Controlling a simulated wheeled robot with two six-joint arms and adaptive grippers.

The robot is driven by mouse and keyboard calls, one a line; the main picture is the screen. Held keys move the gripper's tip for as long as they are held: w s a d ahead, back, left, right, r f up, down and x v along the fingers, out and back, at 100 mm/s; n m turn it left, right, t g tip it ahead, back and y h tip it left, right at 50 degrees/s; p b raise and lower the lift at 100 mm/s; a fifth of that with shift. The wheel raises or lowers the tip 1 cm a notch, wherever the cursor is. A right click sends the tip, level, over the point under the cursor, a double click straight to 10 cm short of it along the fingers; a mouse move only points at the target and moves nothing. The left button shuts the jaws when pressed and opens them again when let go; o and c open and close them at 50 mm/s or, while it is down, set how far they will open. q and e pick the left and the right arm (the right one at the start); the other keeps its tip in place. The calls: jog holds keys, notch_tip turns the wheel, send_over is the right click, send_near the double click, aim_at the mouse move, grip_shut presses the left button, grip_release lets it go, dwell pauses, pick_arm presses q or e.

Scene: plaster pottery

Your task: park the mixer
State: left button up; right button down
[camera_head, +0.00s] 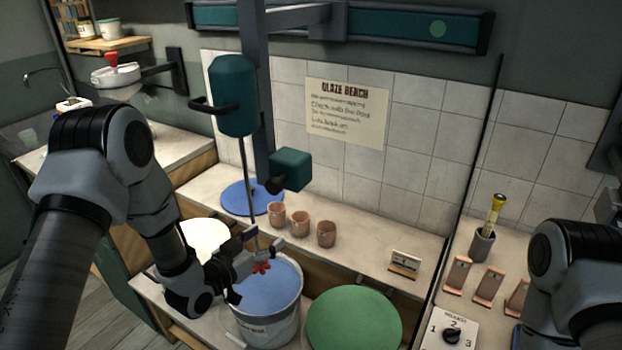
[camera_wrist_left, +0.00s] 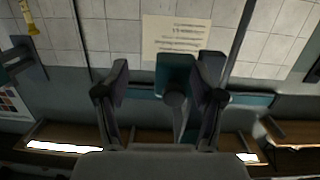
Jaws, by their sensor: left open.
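The mixer (camera_head: 233,95) has a teal motor body with a dark side handle. Its thin shaft hangs down to a red paddle (camera_head: 261,267) over the blue glaze in a grey bucket (camera_head: 266,325); whether the paddle touches the glaze is unclear. A teal box with a dark knob (camera_head: 291,169) sits on the upright post beside the shaft. My left gripper (camera_head: 256,250) is open, low by the shaft and above the bucket. In the left wrist view a teal block (camera_wrist_left: 175,70) with a dark round knob shows between the open fingers (camera_wrist_left: 158,100). My right gripper is out of frame.
A wall rail (camera_head: 390,25) carries the post (camera_head: 257,80). A blue disc (camera_head: 252,198) and three clay cups (camera_head: 300,223) stand on the bench behind the bucket. A green round top (camera_head: 354,322) is to the right, a white one (camera_head: 205,240) to the left.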

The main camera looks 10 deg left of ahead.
pick_arm(q)
jog(key=t, duration=0.1)
send_near(270, 188)
jog(key=w+d+f, duration=0.2)
jog(key=w+d, duration=0.1)
jog(key=shift+t, duration=0.3)
jog(key=w, duration=0.1)
jog(key=w+a+r+p, duration=0.1)
jog(key=w+r+p, duration=0.1)
jog(key=shift+w+a, duration=0.2)
jog(key=shift+w, duration=0.1)
jog(key=w+d, duration=0.1)
jog(key=w+d+p, duration=0.1)
jog(key=w, duration=0.1)
jog(key=shift+w+d+f, duration=0.2)
jog(key=shift+d, duration=0.05)
jog(key=shift+w+d, duration=0.25)
jog(key=shift+s+a, duration=0.15)
jog(key=shift+a, duration=0.35)
jog(key=shift+f, duration=0.1)
jog(key=c, duration=0.5)
jog(key=shift+d, duration=0.2)
grip_shut()
jog(key=shift+a, duration=0.1)
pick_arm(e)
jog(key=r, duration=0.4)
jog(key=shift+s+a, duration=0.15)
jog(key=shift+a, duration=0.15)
